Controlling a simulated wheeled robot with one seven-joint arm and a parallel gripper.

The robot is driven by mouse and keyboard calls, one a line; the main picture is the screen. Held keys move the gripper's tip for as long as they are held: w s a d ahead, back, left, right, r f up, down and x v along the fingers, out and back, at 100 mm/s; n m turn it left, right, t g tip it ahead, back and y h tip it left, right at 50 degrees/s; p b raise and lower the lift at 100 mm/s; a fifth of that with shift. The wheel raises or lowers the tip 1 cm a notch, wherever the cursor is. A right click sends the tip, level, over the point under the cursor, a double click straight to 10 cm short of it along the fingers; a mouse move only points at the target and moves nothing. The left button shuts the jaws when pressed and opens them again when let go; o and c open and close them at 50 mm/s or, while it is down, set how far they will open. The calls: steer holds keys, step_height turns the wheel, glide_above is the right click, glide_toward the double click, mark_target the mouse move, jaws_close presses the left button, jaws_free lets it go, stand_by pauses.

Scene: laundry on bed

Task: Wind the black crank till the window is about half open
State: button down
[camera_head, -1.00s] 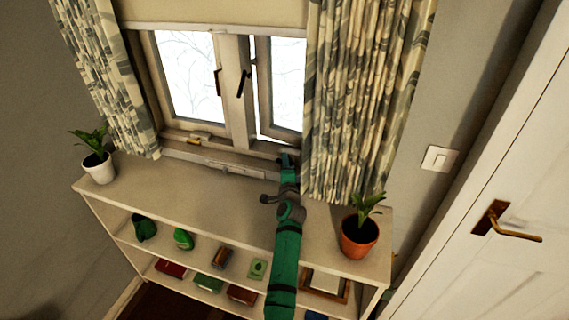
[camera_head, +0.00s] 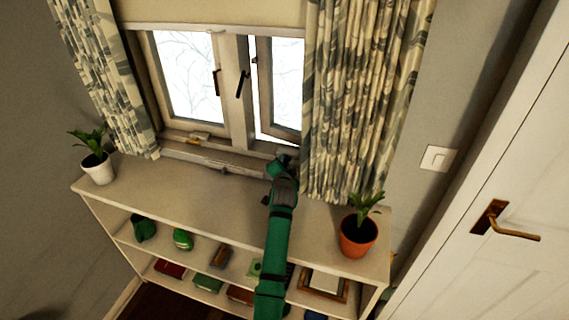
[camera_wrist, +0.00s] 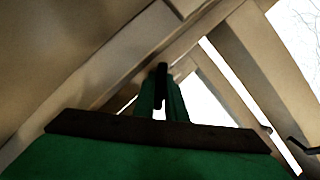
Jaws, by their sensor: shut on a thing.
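The window has two sashes under a blind. The left sash (camera_head: 156,80) looks shut. The right sash (camera_head: 264,85) stands open by a narrow gap along its left side and bottom. My green gripper (camera_head: 284,162) is at the sill below the right sash, close to the right curtain. In the wrist view my gripper (camera_wrist: 162,95) is shut on the black crank (camera_wrist: 161,70), whose dark end shows between the two fingers. The rest of the crank is hidden by my gripper and arm.
A patterned curtain (camera_head: 350,100) hangs just right of my gripper. A plant in a terracotta pot (camera_head: 357,238) stands right of my arm; a white-potted plant (camera_head: 98,170) stands far left. The shelf top (camera_head: 190,190) between is clear.

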steer(key=n+h, duration=0.1)
steer(key=n+g, duration=0.1)
steer(key=n, duration=0.1)
steer(key=shift+a+f+g+h, duration=0.15)
steer(key=shift+f+g+h, duration=0.15)
steer(key=shift+f+h, duration=0.1)
steer(key=shift+n+g+h, duration=0.4)
steer(key=shift+n+h, duration=0.7)
steer(key=shift+n, duration=0.8)
steer(key=c, duration=1.8)
jaws_free()
steer(key=shift+c, duration=0.2)
steer(key=shift+o, duration=0.2)
steer(key=shift+r, duration=0.15)
steer(key=shift+r, duration=0.1)
steer(key=shift+s+a+r, duration=0.1)
steer(key=shift+s+r, duration=0.15)
steer(key=shift+s, duration=0.15)
steer(key=v, duration=0.9)
steer(key=shift+s, duration=0.3)
